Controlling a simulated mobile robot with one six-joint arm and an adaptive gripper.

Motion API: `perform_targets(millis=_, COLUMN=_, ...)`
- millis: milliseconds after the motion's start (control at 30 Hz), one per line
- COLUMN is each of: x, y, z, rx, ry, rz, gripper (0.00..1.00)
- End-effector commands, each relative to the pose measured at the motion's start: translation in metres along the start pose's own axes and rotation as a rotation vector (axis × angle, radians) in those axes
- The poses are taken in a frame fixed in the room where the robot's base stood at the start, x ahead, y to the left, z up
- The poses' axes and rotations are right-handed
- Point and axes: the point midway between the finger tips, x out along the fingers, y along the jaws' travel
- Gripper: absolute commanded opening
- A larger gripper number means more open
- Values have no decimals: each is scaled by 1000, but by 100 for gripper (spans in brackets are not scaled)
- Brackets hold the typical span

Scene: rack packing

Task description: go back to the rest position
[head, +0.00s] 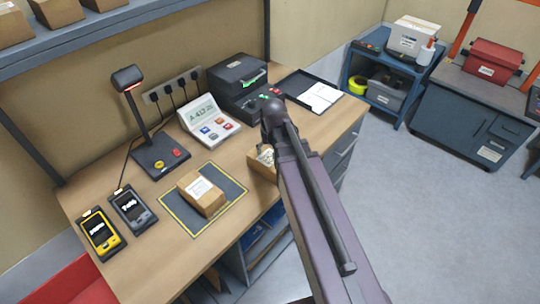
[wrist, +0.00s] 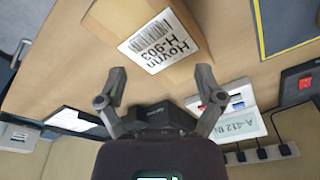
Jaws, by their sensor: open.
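My gripper (wrist: 160,78) shows in the wrist view with its two fingers spread apart and nothing between them. A cardboard box (wrist: 189,38) with a white label reading "Hovrnn H-903" lies just beyond the fingertips; I cannot tell the exact gap. In the head view a small box (head: 259,168), partly hidden by my arm, stands on the wooden workbench (head: 145,236) near its front edge. My arm reaches over the bench from the lower right, and the gripper fingers are hidden there.
Another labelled box (head: 203,197) lies on a dark yellow-edged mat (head: 177,219). Behind are a lamp (head: 160,155), an A-412 display (head: 207,118), a black printer (head: 240,85) and a black tray (head: 296,82). Two handhelds (head: 130,210) lie left. Open floor (head: 425,210) is at right.

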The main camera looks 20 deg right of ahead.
Motion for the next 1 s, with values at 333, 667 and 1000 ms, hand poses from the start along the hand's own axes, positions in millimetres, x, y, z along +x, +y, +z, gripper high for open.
perform_targets(millis=333, x=2, y=0, z=4, rx=0, ry=-6, rz=1, gripper=87)
perform_targets(millis=667, x=-1, y=-1, z=28, rx=-2, ry=-38, rz=6, gripper=87)
perform_targets(millis=1000, x=-9, y=-4, z=91, rx=-4, ry=-147, rz=25, gripper=87)
